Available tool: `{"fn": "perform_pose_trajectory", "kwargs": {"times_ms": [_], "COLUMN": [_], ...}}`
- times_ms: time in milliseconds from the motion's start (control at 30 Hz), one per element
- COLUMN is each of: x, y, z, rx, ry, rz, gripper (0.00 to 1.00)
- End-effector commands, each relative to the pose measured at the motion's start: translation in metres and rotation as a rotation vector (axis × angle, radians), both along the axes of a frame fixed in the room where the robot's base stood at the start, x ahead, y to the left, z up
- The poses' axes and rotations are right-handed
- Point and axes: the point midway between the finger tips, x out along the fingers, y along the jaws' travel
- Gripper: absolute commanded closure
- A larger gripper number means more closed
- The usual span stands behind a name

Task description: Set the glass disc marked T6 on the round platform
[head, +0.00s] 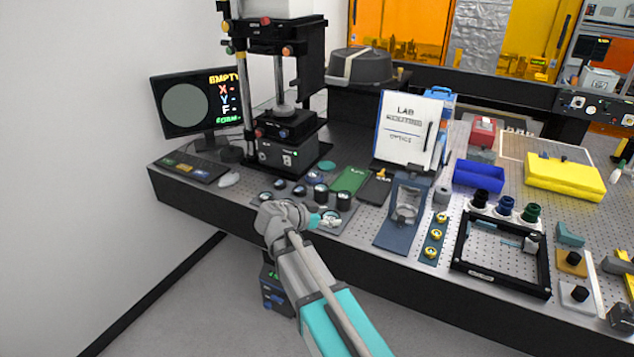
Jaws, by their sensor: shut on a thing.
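My gripper (332,220) is at the front right of a grey tray (312,208), low over the bench. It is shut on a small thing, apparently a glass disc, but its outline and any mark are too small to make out. Several dark round pieces (321,191) stand on the tray, and no T6 mark can be read on them. The black interferometer (288,152) stands at the back left. Its round platform (285,109) is below the vertical column and looks bare. The monitor (196,105) beside it reads EMPTY.
A green pad (349,180) and a blue stand (405,210) are right of the tray. A lab sign (407,128) stands behind. The interferometer's posts flank its platform.

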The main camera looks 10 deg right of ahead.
Motion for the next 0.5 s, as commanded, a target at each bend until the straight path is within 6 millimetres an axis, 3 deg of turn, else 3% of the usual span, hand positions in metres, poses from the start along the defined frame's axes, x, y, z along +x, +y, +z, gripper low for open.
{"fn": "perform_pose_trajectory", "kwargs": {"times_ms": [267, 500], "x": [0.0, 0.0], "y": [0.0, 0.0], "z": [0.024, 0.062], "rx": [0.0, 0.0], "ry": [0.0, 0.0], "rz": [0.0, 0.0], "gripper": [0.72, 0.72]}}
